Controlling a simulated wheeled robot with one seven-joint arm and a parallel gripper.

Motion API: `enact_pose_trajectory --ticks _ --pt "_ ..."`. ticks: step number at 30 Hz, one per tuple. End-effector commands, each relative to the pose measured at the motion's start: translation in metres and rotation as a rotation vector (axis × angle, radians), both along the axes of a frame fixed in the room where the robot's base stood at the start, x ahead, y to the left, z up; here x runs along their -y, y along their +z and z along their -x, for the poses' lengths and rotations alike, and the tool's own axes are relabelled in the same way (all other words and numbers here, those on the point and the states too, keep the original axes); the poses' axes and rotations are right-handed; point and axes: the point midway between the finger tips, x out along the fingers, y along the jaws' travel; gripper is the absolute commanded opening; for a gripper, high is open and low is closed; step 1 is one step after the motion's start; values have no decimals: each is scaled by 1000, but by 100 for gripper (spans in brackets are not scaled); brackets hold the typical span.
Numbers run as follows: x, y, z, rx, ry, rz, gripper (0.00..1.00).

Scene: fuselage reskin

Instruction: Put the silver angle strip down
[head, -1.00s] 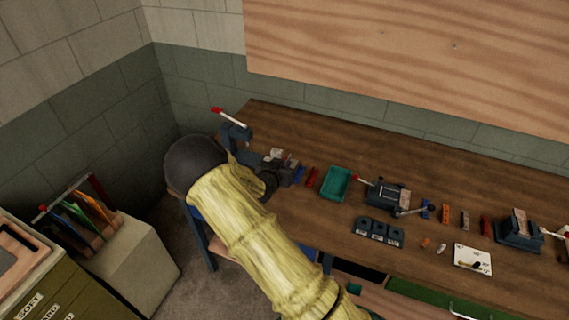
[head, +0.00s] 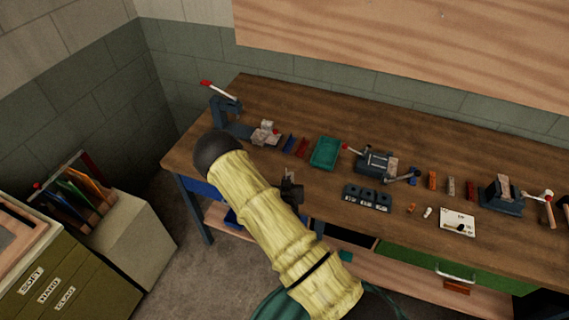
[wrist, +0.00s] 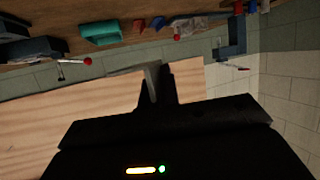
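My gripper (head: 292,190) is a dark shape at the front edge of the bench in the head view, partly behind my yellow-sleeved arm. In the wrist view my gripper (wrist: 160,85) has its two dark fingers close together around a grey, bent strip, which looks like the silver angle strip (wrist: 151,76). One flange of it stands between the fingers and another runs off to the left. In the head view only a small pale bit by the gripper shows, too small to tell as the strip.
The wooden bench (head: 290,105) carries a teal tray (head: 325,153), a clamp with a red-tipped lever (head: 222,104), a vise-like fixture (head: 377,164), a dark three-part block (head: 367,198) and a white card (head: 457,222). Bare wood lies behind the tray. A cabinet (head: 125,232) stands left.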

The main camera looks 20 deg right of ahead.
Motion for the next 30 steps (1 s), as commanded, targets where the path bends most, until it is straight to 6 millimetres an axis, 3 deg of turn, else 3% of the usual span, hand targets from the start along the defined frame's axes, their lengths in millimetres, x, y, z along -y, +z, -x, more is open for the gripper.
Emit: enact_pose_trajectory --ticks 1,8,12,22,30 --pt "-1 -16 14 -13 35 1 0" --pt "-16 -66 62 -16 179 -12 0" --pt "-25 -105 88 -15 246 -20 0" --pt "-30 -169 101 -8 277 -21 0" --pt "-30 -179 101 -8 277 -21 0"
